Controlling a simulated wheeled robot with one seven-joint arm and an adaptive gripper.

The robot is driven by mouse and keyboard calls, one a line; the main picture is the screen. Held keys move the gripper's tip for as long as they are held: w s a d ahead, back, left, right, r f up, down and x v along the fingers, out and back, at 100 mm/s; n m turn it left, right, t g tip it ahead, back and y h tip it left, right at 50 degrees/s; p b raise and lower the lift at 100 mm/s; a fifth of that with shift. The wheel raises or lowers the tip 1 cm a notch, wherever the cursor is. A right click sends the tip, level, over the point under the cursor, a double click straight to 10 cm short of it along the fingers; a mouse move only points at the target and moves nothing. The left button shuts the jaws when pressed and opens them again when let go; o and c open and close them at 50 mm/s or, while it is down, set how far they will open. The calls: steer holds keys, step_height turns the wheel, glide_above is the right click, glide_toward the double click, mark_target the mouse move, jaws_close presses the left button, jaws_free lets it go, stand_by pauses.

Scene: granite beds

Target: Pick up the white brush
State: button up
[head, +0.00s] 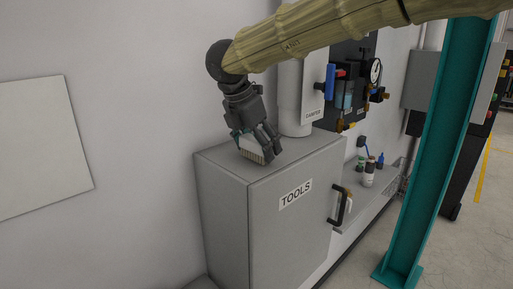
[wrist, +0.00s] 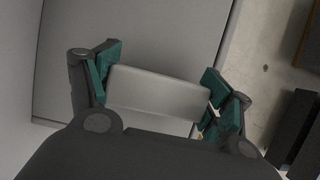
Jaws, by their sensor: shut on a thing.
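The white brush (head: 252,148) is at the top of the grey tools cabinet in the head view, with its pale tan bristles at the lower edge. My gripper (head: 258,143) is above the cabinet top and shut on the brush. In the wrist view, the pale block of the brush (wrist: 158,93) spans between the two green-padded fingers of my gripper (wrist: 158,88), which meet its two ends. I cannot tell whether the bristles touch the cabinet top.
The grey cabinet marked TOOLS (head: 265,225) stands against the wall. A pale vertical canister (head: 296,95) is close behind my gripper. A teal post (head: 436,150) rises at right. Small bottles (head: 369,170) stand on a low ledge behind the cabinet.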

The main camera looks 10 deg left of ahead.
steer(key=shift+w, duration=0.2)
steer(key=shift+r+b, duration=0.3)
steer(key=shift+b, duration=0.1)
steer(key=r, duration=0.1)
steer(key=b, duration=0.1)
steer(key=r, duration=0.1)
steer(key=shift+s+r+b, duration=0.25)
steer(key=shift+r+b, duration=0.1)
steer(key=s+a+r+b, duration=0.1)
steer(key=s+a+b, duration=0.2)
steer(key=s, duration=1.2)
steer(key=b, duration=0.3)
steer(key=shift+s+a+r, duration=0.2)
steer(key=shift+s+r, duration=0.05)
steer(key=shift+r, duration=0.05)
steer(key=o, duration=0.5)
steer(key=shift+c, duration=0.2)
steer(key=c, duration=0.4)
steer(key=shift+o, duration=0.2)
steer(key=shift+a, duration=0.1)
